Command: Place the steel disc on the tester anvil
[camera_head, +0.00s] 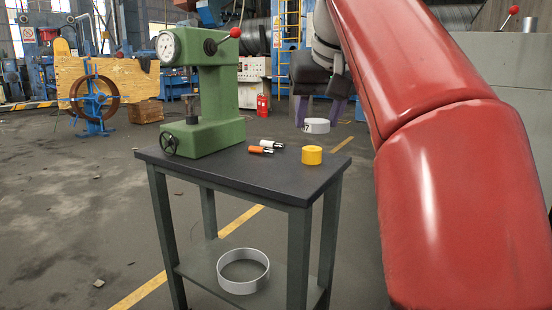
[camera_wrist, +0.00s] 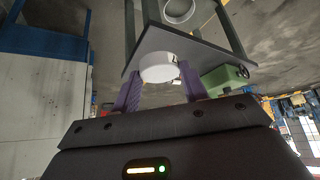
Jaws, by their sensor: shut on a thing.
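The steel disc (camera_head: 317,126) is a short, pale grey cylinder with a dark mark on its side. The disc also shows between the fingers in the wrist view (camera_wrist: 158,68). The green tester (camera_head: 213,100) stands at the table's left, with a round dial and a red-knobbed lever. Its dark anvil (camera_head: 193,118) is small in the head view and looks bare. The tester's green body also shows in the wrist view (camera_wrist: 224,80).
The dark tabletop (camera_head: 240,178) carries a yellow cylinder (camera_head: 312,155) and orange and white handled tools (camera_head: 262,150). A pale ring (camera_head: 243,271) lies on the lower shelf. A grey cabinet (camera_head: 510,90) stands at right. The tabletop's front is clear.

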